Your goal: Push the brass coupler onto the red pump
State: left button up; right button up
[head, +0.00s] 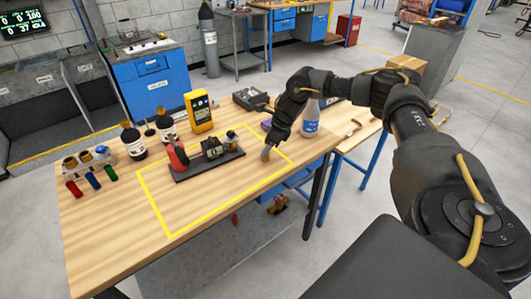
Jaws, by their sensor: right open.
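The red pump (177,156) stands upright at the left end of a dark base plate (208,166) inside the yellow outline on the wooden table. A black device (213,148) sits in the middle of the plate. A small dark and brass-coloured part (232,136) is at the plate's right end; I cannot tell whether it is the brass coupler. Several brass-coloured pieces (86,157) also sit in a holder at the table's left. My right gripper (266,153) points down right of the plate, open, near the table top; its fingers are small and partly hidden. My left gripper is out of view.
Dark bottles (133,142) and a yellow meter (199,112) stand behind the plate. Red, blue and green handles (92,180) lie at the left. The outline's front area is bare.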

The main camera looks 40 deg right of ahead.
jog(key=x, duration=0.3)
jog(key=shift+f, duration=0.1)
jog(key=shift+c, duration=0.4)
jog(key=c, duration=1)
